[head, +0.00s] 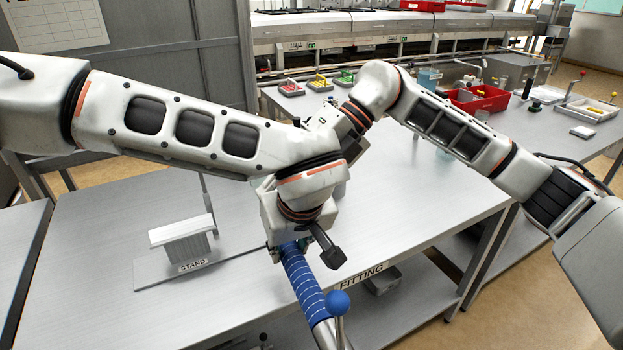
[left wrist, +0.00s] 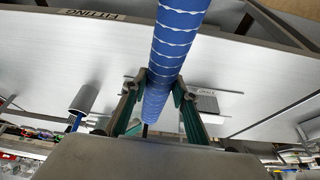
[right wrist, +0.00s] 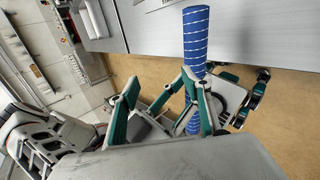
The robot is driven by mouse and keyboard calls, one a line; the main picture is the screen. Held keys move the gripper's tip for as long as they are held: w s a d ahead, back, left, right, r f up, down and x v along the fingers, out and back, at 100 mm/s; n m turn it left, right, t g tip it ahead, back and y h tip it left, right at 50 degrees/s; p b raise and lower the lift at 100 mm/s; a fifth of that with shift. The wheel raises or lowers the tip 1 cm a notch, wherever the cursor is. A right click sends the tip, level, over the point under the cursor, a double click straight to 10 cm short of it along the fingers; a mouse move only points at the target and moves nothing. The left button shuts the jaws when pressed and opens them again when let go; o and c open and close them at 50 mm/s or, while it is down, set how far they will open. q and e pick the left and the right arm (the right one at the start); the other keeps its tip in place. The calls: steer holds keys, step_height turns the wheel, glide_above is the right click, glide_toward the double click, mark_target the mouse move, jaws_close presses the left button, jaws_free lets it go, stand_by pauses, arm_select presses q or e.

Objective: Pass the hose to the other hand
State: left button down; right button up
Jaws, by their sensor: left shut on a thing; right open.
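The blue hose (head: 302,285) with pale bands slants down from my left gripper (head: 285,245) in the head view. The left gripper is shut on the hose; its fingers (left wrist: 158,98) close on either side of it in the left wrist view. In the right wrist view the hose (right wrist: 196,38) stands near the right finger of my right gripper (right wrist: 165,98), whose fingers are spread wide apart. That gripper is hidden behind the left arm in the head view. Whether the hose lies between its fingers or behind one is unclear.
A stand (head: 182,240) is on the metal table (head: 400,205), left of the hose. A metal piece with a blue ball lever (head: 338,302) is at the bottom, overlapping the hose's lower end. A back bench holds a red crate (head: 480,98) and trays.

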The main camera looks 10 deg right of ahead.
steer(key=d+r+m+t+h, duration=0.1)
steer(key=d+r+h, duration=0.1)
steer(key=d+h, duration=0.25)
steer(key=shift+y, duration=0.55)
steer(key=x, duration=0.8)
steer(key=w+x, duration=0.1)
steer(key=x, duration=0.2)
steer(key=shift+f, duration=0.55)
jaws_close()
arm_select(q)
steer(key=c, duration=1.5)
jaws_free()
arm_select(e)
steer(key=shift+r, duration=0.1)
arm_select(q)
steer(key=shift+r, duration=0.1)
